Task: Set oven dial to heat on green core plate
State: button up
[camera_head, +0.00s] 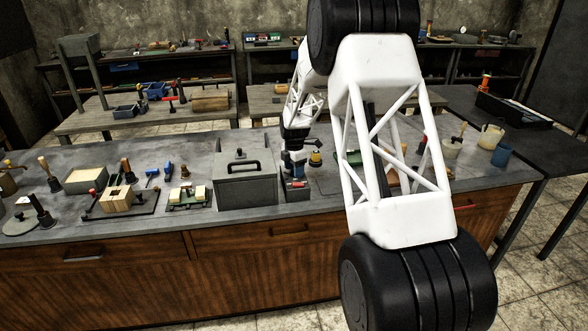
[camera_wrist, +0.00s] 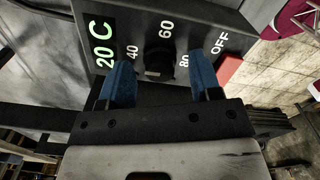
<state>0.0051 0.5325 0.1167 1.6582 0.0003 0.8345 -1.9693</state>
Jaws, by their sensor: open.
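The black oven dial (camera_wrist: 158,62) shows in the wrist view on a dark panel marked 20 C, 40, 60, 80 and OFF. I cannot tell which mark it points to. My gripper (camera_wrist: 160,66) is open, with one blue finger on each side of the dial and a gap to it in the picture. In the head view my gripper (camera_head: 294,165) is over the small control box (camera_head: 298,194) right of the grey oven (camera_head: 246,186), whose lid carries a black handle.
A red button (camera_wrist: 229,69) sits beside the OFF mark. Wooden core boxes (camera_head: 117,198), a sand-filled box (camera_head: 86,180) and several hand tools stand on the bench to the left. My arm hides part of the bench right of the control box.

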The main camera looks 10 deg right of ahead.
jog(key=c, duration=0.9)
